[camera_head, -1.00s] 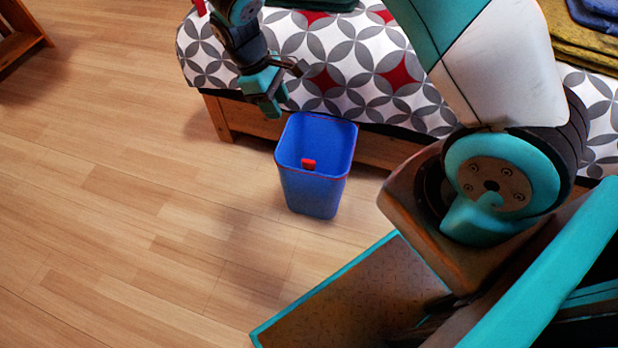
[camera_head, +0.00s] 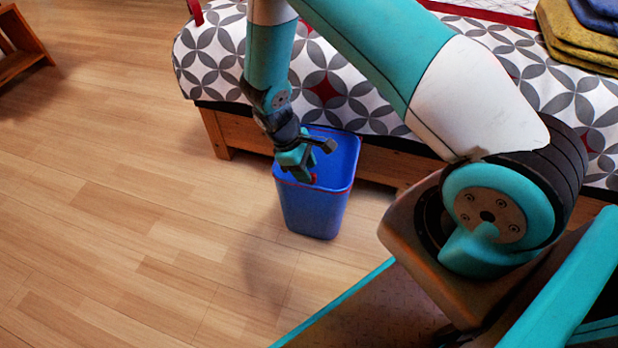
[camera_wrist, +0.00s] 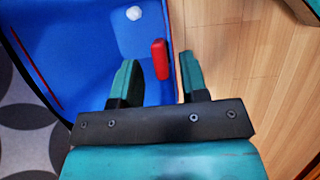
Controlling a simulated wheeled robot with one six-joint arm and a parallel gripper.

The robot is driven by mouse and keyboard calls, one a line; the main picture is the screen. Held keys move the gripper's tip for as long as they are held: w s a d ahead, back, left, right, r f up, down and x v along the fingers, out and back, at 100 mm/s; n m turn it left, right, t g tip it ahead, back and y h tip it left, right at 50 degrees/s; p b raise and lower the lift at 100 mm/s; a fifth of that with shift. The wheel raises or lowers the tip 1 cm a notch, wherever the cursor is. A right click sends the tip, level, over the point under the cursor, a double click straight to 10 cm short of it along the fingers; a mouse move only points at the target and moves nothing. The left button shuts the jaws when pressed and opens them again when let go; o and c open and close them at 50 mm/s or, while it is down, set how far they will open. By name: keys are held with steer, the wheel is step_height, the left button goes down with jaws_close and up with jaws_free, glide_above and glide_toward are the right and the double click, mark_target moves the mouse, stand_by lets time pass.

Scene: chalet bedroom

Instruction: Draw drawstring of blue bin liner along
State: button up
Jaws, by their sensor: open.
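The blue bin (camera_head: 315,210), lined in blue, stands upright on the floor with a thin red line around its rim. A red tab (camera_wrist: 160,60) of the drawstring shows at the bin's near edge in the wrist view, and the red also shows in the head view (camera_head: 313,179). My gripper (camera_wrist: 160,78) is open, its two teal fingers on either side of the tab's lower end as seen in the wrist view. I cannot tell whether either finger touches it. In the head view my gripper hangs over the bin's near left rim and hides part of it.
A bed (camera_head: 345,85) with a grey, white and red patterned cover and a wooden frame stands right behind the bin. Folded cloths (camera_head: 580,35) lie on the bed. A wooden piece of furniture (camera_head: 20,45) is at the far left. The wooden floor (camera_head: 130,220) left of the bin is clear.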

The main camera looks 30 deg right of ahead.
steer(key=shift+x, duration=1.25)
